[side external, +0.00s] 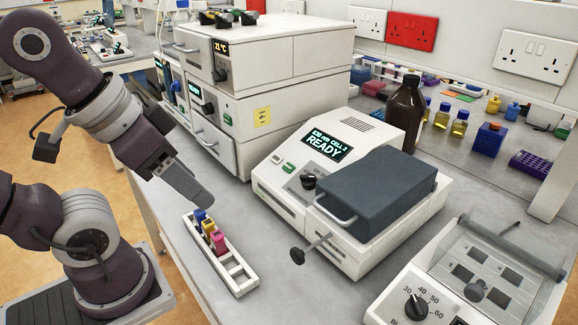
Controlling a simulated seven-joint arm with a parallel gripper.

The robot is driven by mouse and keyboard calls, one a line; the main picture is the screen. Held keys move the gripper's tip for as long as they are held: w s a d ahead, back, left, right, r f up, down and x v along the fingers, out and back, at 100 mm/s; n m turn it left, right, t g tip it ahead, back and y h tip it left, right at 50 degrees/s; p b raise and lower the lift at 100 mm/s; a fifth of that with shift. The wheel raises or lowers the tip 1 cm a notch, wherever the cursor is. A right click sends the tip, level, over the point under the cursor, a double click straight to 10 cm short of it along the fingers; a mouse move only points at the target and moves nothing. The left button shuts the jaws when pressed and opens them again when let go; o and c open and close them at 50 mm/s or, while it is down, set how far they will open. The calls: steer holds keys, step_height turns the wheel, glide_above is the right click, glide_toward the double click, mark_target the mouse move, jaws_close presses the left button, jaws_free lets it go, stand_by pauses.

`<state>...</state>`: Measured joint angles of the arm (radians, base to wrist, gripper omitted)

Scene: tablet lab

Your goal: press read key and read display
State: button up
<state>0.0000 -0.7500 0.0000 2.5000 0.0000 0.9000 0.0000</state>
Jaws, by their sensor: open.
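The white instrument (262,183) stands on the bench in the middle of the side view. Its display (326,146) is lit and shows "530 nm CELL 2 READY". A green key (289,167) and a pale key (277,158) sit on the sloping panel left of the display; I cannot make out key labels. A black knob (308,181) is below the display. My gripper (203,198) is left of the instrument, apart from the keys, pointing down over the far end of the small white rack. It is open; the gap between its fingers is hard to see.
A white rack (238,279) holds a few coloured-capped cells. The instrument's dark lid (375,192) is down, and a rod with a black knob (297,254) sticks out in front. Stacked white units (292,98), a brown bottle (406,112) and a dial unit (417,306) stand around.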

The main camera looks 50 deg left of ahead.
jaws_close()
stand_by(0.3)
stand_by(1.6)
